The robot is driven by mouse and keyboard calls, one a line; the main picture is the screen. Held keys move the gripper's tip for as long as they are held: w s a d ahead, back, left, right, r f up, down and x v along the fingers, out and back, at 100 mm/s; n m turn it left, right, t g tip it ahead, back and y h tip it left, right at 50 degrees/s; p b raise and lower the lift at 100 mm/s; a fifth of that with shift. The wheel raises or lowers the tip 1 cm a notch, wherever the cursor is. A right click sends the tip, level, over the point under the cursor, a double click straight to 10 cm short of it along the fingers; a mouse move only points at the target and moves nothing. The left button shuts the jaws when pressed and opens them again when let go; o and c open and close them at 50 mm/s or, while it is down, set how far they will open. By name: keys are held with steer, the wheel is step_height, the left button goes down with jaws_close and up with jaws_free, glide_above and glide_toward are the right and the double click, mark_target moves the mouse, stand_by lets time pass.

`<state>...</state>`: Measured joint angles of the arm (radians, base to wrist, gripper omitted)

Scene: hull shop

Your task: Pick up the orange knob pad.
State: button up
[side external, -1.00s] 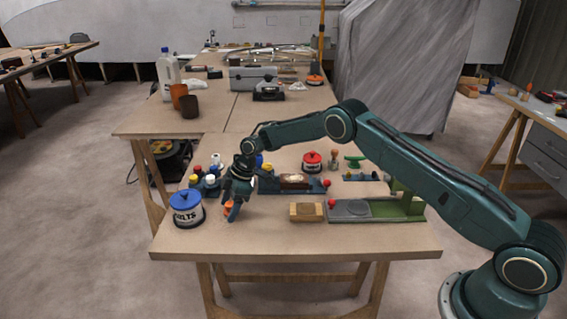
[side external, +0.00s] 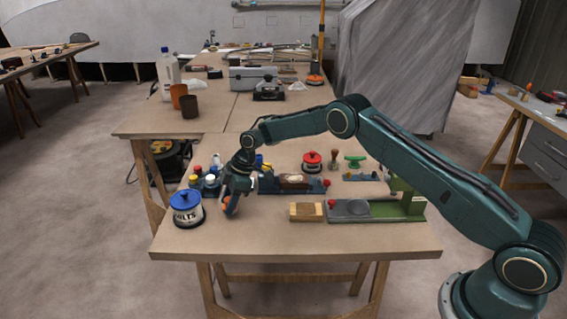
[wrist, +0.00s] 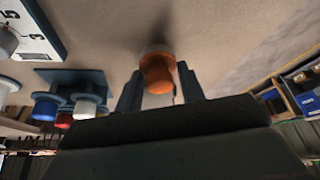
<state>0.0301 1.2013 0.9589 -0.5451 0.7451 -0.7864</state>
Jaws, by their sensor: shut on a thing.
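The orange knob pad (wrist: 157,74) sits between the two fingers of my gripper (wrist: 160,88) in the wrist view, its pale base facing the tabletop. In the side view my gripper (side external: 231,207) is low over the front left of the workbench. It is shut on the pad, and only a bit of orange pad (side external: 226,203) shows beside the fingers. The pad looks slightly above the table, but the gap is hard to judge.
A wooden block (side external: 306,212) and a green press (side external: 376,211) are to the right. The bench front is clear.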

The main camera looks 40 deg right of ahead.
step_height(320, 180, up, 18)
stand_by(0.5)
steer(key=shift+r, duration=0.1)
steer(key=o, duration=0.4)
steer(key=c, duration=0.3)
steer(key=shift+d, duration=0.15)
